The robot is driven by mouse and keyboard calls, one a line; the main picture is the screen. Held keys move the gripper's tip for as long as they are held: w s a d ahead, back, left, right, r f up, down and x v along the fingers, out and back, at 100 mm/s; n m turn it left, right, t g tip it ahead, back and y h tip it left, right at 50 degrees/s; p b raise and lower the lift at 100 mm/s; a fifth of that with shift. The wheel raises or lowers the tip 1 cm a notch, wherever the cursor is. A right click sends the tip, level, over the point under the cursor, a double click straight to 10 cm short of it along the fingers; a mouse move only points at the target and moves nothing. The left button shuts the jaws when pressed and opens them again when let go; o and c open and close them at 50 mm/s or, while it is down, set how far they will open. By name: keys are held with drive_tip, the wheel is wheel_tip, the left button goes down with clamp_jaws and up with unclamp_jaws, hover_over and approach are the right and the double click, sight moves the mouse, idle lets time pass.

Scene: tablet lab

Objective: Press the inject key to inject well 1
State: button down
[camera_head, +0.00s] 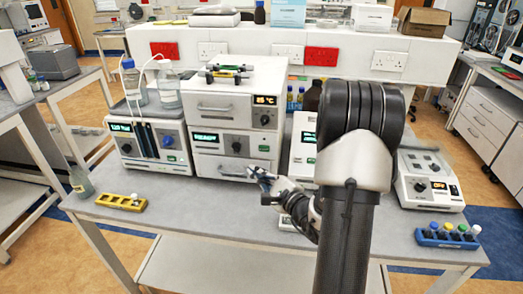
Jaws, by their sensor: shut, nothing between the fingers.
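My gripper (260,178) is shut and empty. It is in front of the lower right part of the middle instrument stack, above the bench. The stack's lower module (206,150) has a lit green display (205,138), a dark knob (236,147) and a drawer front. My gripper's tip overlaps the module's lower right edge in this view, and I cannot tell whether it touches. No key marked inject can be made out at this size. The upper module (212,107) has a small lit display (265,100) and a knob. My arm hides part of the instruments to the right.
A pump unit (150,150) with bottles on top stands left of the stack. A blue rack of several vials (446,238) and a white instrument (425,195) are on the right. Bench space in front is mostly clear.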

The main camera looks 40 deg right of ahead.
sight(262, 155)
drive_tip(key=shift+w, duration=0.1)
drive_tip(key=shift+w+d+p, duration=0.2)
drive_tip(key=shift+w+d, duration=1.25)
drive_tip(key=shift+d, duration=0.2)
drive_tip(key=shift+w+d+p, duration=0.2)
drive_tip(key=shift+w+d, duration=1.2)
drive_tip(key=shift+d, duration=0.2)
drive_tip(key=shift+d, duration=0.1)
drive_tip(key=shift+w+d+b, duration=0.25)
drive_tip(key=shift+b, duration=0.1)
drive_tip(key=shift+w+d, duration=0.25)
drive_tip(key=shift+b, duration=0.3)
drive_tip(key=shift+s+a+b, duration=0.3)
drive_tip(key=shift+s+a, duration=0.25)
drive_tip(key=shift+a, duration=0.1)
